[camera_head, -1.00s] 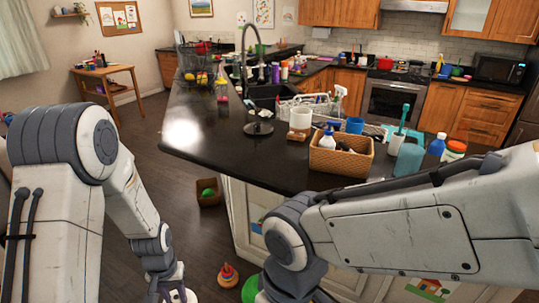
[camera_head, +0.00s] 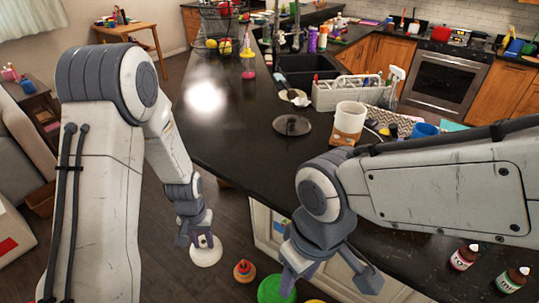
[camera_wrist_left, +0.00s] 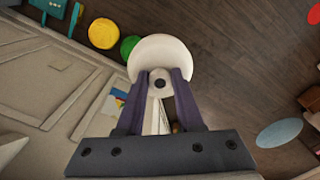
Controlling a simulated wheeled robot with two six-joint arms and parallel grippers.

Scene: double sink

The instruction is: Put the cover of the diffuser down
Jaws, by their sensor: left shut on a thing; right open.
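My left gripper (camera_head: 200,240) is shut on the white cover (camera_head: 205,254), a round white piece. It holds the cover in the air beside the counter, above the floor in the picture. In the left wrist view the purple fingers (camera_wrist_left: 160,88) close on a small knob with a dark centre, and the white disc (camera_wrist_left: 160,52) shows beyond them. The likely diffuser body is a white and brown cylinder (camera_head: 348,120) standing on the counter with its top uncovered. My right gripper (camera_head: 325,284) is open and empty in front of the counter's cabinets.
The dark counter (camera_head: 240,125) has a bare stretch left of the white and brown cylinder. A dark round lid (camera_head: 292,125) lies there. A grey caddy (camera_head: 345,95) and the sink (camera_head: 305,68) are behind. A ring toy (camera_head: 244,271) stands on the floor.

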